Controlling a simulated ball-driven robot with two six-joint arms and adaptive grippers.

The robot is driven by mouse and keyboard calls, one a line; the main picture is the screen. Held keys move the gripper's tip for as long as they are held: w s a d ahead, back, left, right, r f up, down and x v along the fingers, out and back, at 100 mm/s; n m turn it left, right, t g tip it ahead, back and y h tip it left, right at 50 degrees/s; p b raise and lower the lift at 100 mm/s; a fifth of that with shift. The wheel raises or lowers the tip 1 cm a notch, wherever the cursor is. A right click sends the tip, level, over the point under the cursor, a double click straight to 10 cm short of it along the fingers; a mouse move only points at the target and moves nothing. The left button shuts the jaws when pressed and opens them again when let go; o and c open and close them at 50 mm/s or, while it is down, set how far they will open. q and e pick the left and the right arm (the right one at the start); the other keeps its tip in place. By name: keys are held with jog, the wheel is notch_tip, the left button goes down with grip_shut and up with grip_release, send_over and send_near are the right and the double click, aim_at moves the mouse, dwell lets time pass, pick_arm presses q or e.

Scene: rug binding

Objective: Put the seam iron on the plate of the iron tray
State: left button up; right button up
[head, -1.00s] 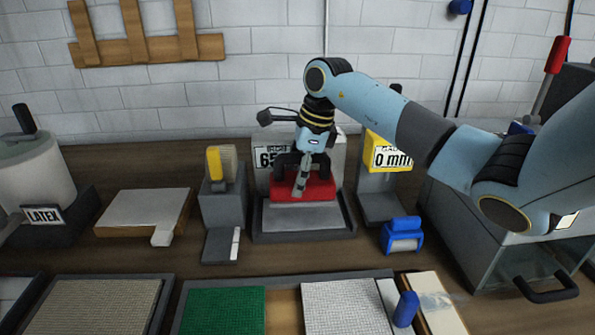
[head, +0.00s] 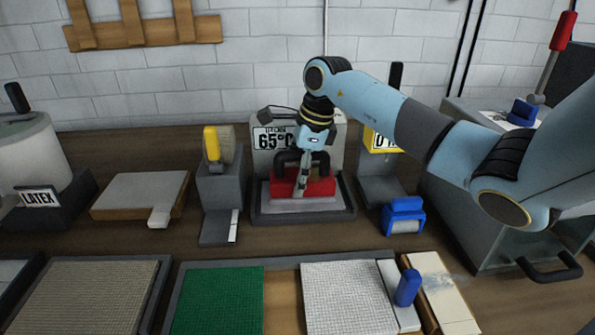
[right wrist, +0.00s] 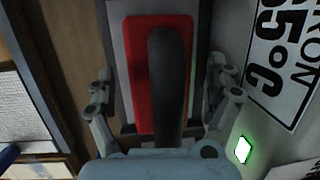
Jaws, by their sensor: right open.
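The seam iron (head: 322,187) is a red block with a black handle. It sits on the pale plate (head: 285,205) of the dark iron tray (head: 303,218), in front of the 65°C sign. In the right wrist view the red iron (right wrist: 142,70) lies over the plate (right wrist: 118,45), with bare plate showing along its side. My right gripper (head: 302,182) is over the iron's handle. In the right wrist view its fingers (right wrist: 162,78) stand apart on both sides of the handle, with gaps. The fingers hide part of the iron in the head view. My left gripper is out of view.
Mats, including a green one (head: 220,300), lie in front. Bare bench separates them from the tray.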

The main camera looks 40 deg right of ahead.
aim_at(311, 178)
jog(key=shift+r, duration=0.3)
jog(key=p+v, duration=0.8)
jog(key=v, duration=0.3)
jog(key=shift+r, duration=0.3)
jog(key=shift+s, duration=0.1)
